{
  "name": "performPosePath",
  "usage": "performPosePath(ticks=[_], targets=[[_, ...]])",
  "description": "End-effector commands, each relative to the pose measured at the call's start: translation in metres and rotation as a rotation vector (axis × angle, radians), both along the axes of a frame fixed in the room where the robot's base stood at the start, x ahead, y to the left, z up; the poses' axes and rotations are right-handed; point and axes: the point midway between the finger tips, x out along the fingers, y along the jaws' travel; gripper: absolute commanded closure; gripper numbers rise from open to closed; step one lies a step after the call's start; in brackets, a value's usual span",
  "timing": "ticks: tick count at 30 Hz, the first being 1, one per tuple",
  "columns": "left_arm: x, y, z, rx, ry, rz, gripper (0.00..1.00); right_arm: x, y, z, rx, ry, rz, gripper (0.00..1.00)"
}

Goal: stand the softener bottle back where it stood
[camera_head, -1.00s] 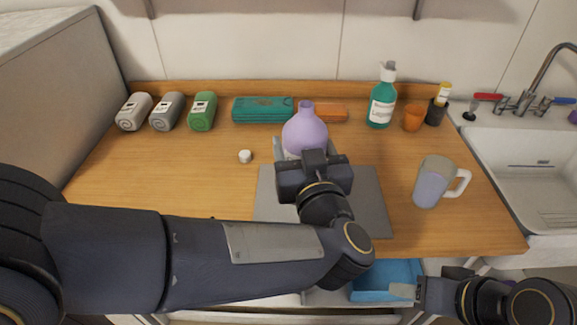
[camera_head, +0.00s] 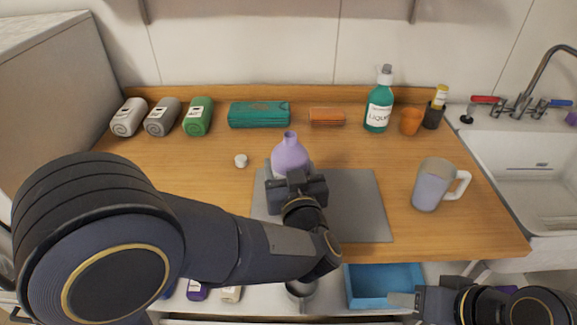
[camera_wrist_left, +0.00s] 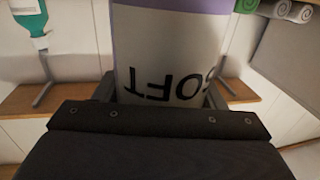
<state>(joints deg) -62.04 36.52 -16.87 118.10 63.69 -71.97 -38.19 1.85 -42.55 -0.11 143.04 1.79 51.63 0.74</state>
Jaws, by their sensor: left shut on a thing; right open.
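The softener bottle (camera_head: 290,156) is lilac with a narrow open neck, and looks upright over the grey mat. My left gripper (camera_head: 294,182) is shut on it from the near side and hides its lower part, so I cannot tell whether it touches the mat. In the left wrist view, the bottle (camera_wrist_left: 165,60) fills the space between the fingers and shows a pale label with "SOFT" upside down. A small white cap (camera_head: 240,160) lies on the counter left of the mat. My right gripper (camera_head: 404,299) is open and empty at the lower right, below the counter edge.
Three rolled towels (camera_head: 163,117), a teal pack (camera_head: 259,114), an orange block (camera_head: 326,116), a green pump bottle (camera_head: 379,104) and an orange cup (camera_head: 410,122) line the back. A mug (camera_head: 432,186) stands right of the grey mat (camera_head: 352,205). A blue bin (camera_head: 384,286) sits below.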

Motion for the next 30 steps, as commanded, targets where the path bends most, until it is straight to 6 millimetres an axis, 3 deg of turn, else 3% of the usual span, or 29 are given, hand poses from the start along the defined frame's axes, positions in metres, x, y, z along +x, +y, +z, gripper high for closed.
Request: performPosePath(ticks=[5,6,10,21,26,30], targets=[[0.0,0.0,-0.004,-0.001,-0.001,0.0,0.75,0.0,0.0,-0.003,0.0,0.0,0.0,0.52],[0.0,0.0,-0.003,0.0,0.0,0.0,0.32,0.0,0.0,-0.002,0.0,0.0,0.0,0.52],[0.0,0.0,-0.003,0.0,0.0,0.0,0.15,0.0,0.0,-0.002,0.0,0.0,0.0,0.52],[-0.001,0.0,0.003,-0.001,0.0,-0.001,0.14,0.0,0.0,0.002,0.0,0.0,0.0,0.52],[-0.025,-0.006,0.0,-0.001,0.001,-0.005,0.14,0.0,0.0,-0.001,0.0,0.0,0.0,0.52],[-0.056,-0.013,0.001,-0.001,0.0,-0.007,0.14,0.0,0.0,-0.002,0.0,0.0,0.0,0.52]])
